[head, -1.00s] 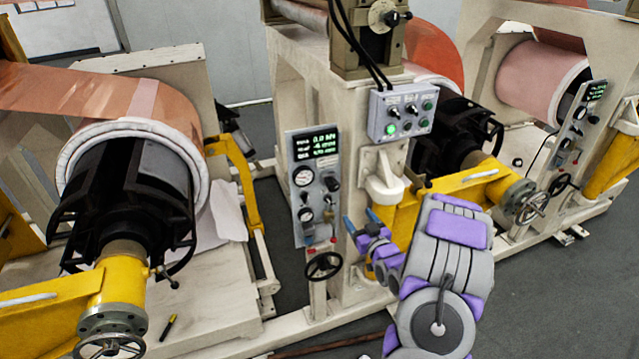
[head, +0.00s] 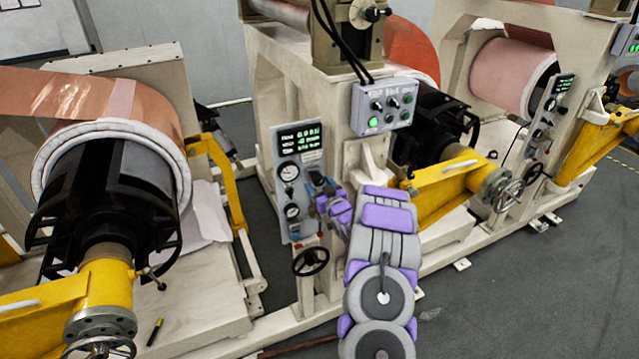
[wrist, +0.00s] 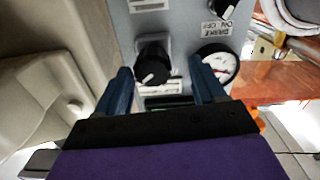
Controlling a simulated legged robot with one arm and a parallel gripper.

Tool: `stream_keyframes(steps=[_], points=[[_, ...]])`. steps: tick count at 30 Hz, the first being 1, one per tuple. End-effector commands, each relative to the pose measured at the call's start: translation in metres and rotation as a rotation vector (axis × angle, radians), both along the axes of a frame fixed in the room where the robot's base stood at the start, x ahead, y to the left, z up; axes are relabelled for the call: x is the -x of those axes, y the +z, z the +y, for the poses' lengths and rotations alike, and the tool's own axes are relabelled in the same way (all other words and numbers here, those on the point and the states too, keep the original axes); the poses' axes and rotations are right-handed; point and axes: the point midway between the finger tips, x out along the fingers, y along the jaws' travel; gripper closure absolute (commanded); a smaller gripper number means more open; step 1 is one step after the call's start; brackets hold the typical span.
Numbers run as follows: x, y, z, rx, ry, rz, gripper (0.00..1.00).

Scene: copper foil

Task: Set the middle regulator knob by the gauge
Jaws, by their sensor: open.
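A grey control panel (head: 283,222) on the machine post carries a lit display (head: 298,143), a larger round gauge (head: 289,171) and a smaller gauge (head: 292,211). My gripper (head: 318,183) is in front of the panel's right side and hides the knobs there. In the wrist view, my open gripper (wrist: 160,66) has a black knob (wrist: 152,64) with a white pointer mark between its fingertips, nearer the left finger. Contact cannot be told. A white gauge (wrist: 222,62) shows partly behind the right finger; its reading is not legible.
A handwheel (head: 311,261) is below the panel. A button box (head: 386,104) is on the post at upper right. A copper roll (head: 110,175) is at left.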

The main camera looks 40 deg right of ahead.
Motion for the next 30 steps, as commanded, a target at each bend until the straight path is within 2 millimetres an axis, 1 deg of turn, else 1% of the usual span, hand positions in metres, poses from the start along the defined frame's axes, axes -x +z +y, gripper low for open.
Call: stream_keyframes(steps=[3, 9, 17, 18, 23, 30], points=[[-0.010, -0.005, -0.008, -0.006, 0.000, 0.004, 0.31], [-0.020, -0.006, -0.018, -0.010, -0.001, 0.000, 0.31], [-0.020, -0.004, -0.014, -0.008, -0.002, 0.000, 0.31], [-0.020, -0.003, -0.012, -0.007, -0.002, 0.000, 0.29], [-0.020, -0.002, -0.008, -0.004, -0.002, 0.001, 0.44], [-0.020, -0.004, -0.014, -0.009, 0.001, 0.001, 0.67]])
